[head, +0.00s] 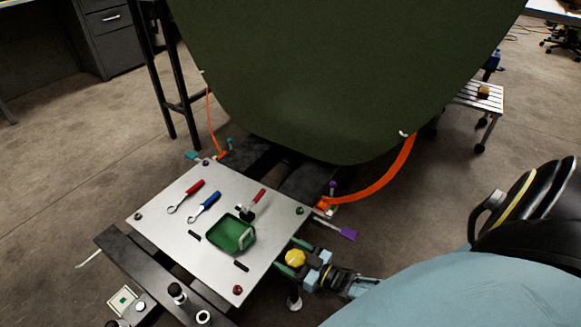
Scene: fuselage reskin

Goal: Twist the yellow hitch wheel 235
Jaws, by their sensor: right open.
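The yellow hitch wheel (295,258) is a small round knob just off the right edge of the silver plate. My right gripper (289,257) reaches in from the right at the wheel. Its two pale green fingers are apart, one on the far side of the wheel and one on the near side. I cannot tell whether either finger touches the wheel. My left gripper is not in view.
The silver plate (165,232) carries a green tray (228,236), a red wrench (187,196), a blue wrench (205,206) and a red-handled tool (257,199). A large dark green panel (330,80) hangs behind. Orange straps (382,182) flank it. A dark beam (150,270) lies front left.

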